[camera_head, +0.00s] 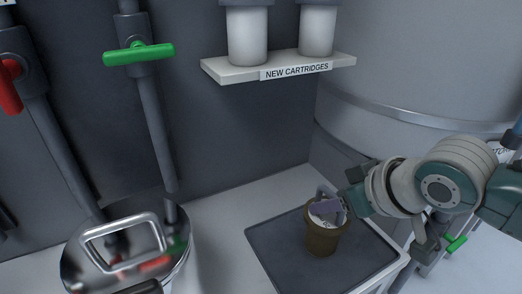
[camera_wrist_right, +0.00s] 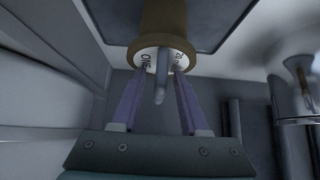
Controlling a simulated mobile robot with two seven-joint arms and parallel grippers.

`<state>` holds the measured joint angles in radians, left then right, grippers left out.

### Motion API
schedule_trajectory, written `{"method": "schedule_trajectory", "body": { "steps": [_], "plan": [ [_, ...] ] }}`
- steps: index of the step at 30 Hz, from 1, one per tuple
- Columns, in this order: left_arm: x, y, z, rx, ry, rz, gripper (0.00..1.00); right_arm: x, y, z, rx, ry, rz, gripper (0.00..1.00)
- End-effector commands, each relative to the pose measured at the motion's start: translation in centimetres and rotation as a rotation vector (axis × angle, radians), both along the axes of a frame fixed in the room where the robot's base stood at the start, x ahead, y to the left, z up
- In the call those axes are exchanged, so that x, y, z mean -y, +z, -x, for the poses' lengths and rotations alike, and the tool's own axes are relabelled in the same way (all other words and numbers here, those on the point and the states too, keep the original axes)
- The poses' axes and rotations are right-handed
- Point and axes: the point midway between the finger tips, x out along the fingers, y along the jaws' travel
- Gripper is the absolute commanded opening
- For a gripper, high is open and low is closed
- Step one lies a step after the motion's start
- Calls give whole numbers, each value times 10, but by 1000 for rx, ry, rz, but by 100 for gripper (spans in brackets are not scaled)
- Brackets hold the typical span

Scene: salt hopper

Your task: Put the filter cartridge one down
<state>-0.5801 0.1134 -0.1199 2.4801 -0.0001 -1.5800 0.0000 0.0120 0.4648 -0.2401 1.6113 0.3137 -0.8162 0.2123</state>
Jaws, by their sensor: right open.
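The filter cartridge (camera_head: 322,238) is a brown cylinder with a white lettered top, standing upright on a dark mat (camera_head: 275,240) on the white ledge. In the right wrist view the cartridge (camera_wrist_right: 165,22) shows its white end with dark letters and a grey handle (camera_wrist_right: 161,88) sticking out. My right gripper (camera_head: 331,205) is at the top of the cartridge. Its purple fingers (camera_wrist_right: 159,90) are open, one on each side of the handle, with gaps between them and it. My left gripper is not in view.
A shelf labelled NEW CARTRIDGES (camera_head: 215,70) holds two white cartridges (camera_head: 247,36) above. A shiny round lid with a handle (camera_head: 122,240) is at the lower left. Pipes with a green valve handle (camera_head: 139,54) and a red one (camera_head: 10,85) stand behind. The mat around the cartridge is clear.

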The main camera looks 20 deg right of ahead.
Motion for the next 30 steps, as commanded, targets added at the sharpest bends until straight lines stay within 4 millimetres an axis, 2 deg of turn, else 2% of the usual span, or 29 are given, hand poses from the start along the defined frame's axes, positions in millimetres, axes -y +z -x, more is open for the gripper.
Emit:
{"method": "schedule_trajectory", "body": {
  "steps": [4, 7, 18, 24, 26, 29, 30],
  "plan": [
    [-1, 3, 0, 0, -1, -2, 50, 0, 5, 0, 1, 1, 1, 44],
    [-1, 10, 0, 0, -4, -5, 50, 1, 15, 8, 0, 0, 0, 44],
    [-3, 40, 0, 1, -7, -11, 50, 4, 76, 60, -1, 2, 1, 44],
    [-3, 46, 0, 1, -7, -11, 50, 5, 92, 76, -3, 1, -1, 44],
    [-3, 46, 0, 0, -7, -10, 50, -1, 91, 85, -23, 6, 2, 44],
    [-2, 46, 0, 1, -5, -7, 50, -25, 84, 116, -108, 32, 19, 44],
    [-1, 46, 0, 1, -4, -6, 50, -36, 82, 132, -153, 44, 32, 44]
  ]
}}
